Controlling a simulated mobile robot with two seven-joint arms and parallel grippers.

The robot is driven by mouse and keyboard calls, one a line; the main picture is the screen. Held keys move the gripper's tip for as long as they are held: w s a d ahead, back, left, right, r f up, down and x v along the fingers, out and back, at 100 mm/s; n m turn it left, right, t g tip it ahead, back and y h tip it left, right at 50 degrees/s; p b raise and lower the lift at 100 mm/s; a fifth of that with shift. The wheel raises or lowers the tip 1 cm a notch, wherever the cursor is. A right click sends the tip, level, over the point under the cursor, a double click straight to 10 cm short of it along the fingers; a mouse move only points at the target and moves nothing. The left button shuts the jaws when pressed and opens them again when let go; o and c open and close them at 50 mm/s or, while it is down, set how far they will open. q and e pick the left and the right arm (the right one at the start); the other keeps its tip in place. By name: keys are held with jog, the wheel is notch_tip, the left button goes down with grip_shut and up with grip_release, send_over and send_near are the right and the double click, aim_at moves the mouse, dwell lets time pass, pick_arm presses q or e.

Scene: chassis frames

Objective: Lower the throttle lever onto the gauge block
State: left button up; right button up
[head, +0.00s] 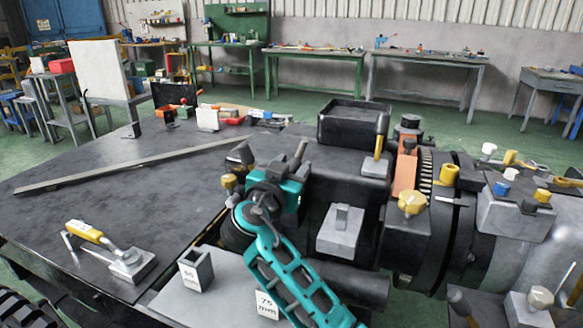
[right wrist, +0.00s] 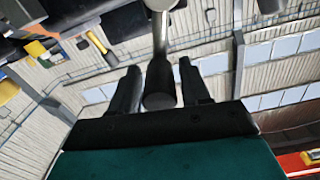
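My teal right gripper (head: 272,174) is near the middle of the head view, at the left end of the black chassis. In the right wrist view its two dark fingers (right wrist: 158,70) stand apart. A dark cylindrical knob on a silver stem, seemingly the throttle lever (right wrist: 160,82), is between them, with a narrow gap showing on each side. In the head view I cannot make out the lever clearly behind the gripper. A dark gauge block (head: 196,270) with a white label stands on the grey plate. A label reading 75 mm (head: 268,304) shows partly behind my arm. My left gripper is out of view.
A yellow-handled clamp (head: 110,250) sits on the dark bench (head: 110,205) at left, and a long grey bar (head: 130,166) lies behind it. The black chassis with knobs and a tray (head: 353,125) fills the right. The bench's left middle is mostly clear.

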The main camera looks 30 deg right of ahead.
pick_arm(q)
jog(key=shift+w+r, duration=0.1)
pick_arm(e)
grip_shut()
jog(key=shift+d, duration=0.1)
dwell(0.3)
